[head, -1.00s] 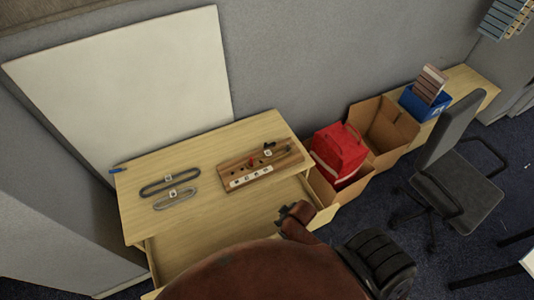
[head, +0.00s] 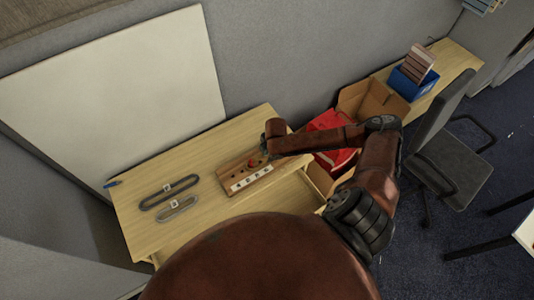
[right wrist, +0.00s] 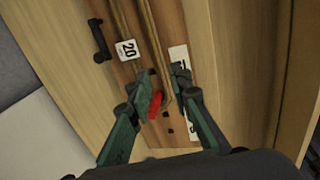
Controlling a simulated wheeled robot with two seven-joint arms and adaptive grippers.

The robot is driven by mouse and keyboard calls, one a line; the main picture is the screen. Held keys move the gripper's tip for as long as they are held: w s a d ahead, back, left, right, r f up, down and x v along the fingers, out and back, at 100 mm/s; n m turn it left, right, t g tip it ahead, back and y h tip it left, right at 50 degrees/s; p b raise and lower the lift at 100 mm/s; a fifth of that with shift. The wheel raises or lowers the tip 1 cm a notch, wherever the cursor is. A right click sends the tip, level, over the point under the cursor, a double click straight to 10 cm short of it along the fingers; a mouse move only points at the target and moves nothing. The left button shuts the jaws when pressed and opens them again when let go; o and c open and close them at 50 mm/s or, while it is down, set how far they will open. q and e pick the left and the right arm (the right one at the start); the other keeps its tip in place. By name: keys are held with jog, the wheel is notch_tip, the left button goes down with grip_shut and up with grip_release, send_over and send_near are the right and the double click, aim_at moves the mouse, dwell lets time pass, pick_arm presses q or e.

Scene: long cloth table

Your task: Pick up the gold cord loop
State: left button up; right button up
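The gold cord loop (right wrist: 153,42) shows in the right wrist view as thin tan strands running lengthwise over a brown wooden board (right wrist: 140,66). My right gripper (right wrist: 164,76) is open, with green fingers apart above the board and the cord strands between and below the tips. I cannot tell whether they touch the cord. In the head view my right gripper (head: 268,146) hides the right end of the board (head: 232,171), and the cord is not clear there. My left gripper is out of view.
A red piece (right wrist: 155,104) sits on the board between my fingers; a black hook (right wrist: 98,40) is beside it. A dark loop (head: 165,194) and a grey loop (head: 177,211) lie left on the table (head: 205,150).

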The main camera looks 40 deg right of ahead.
aim_at(266, 162)
jog(key=f, duration=0.3)
jog(key=w+f+p, duration=0.1)
jog(key=f, duration=0.2)
jog(key=shift+w+d+f, duration=0.15)
jog(key=shift+w+f, duration=0.05)
jog(key=shift+f, duration=0.2)
grip_shut()
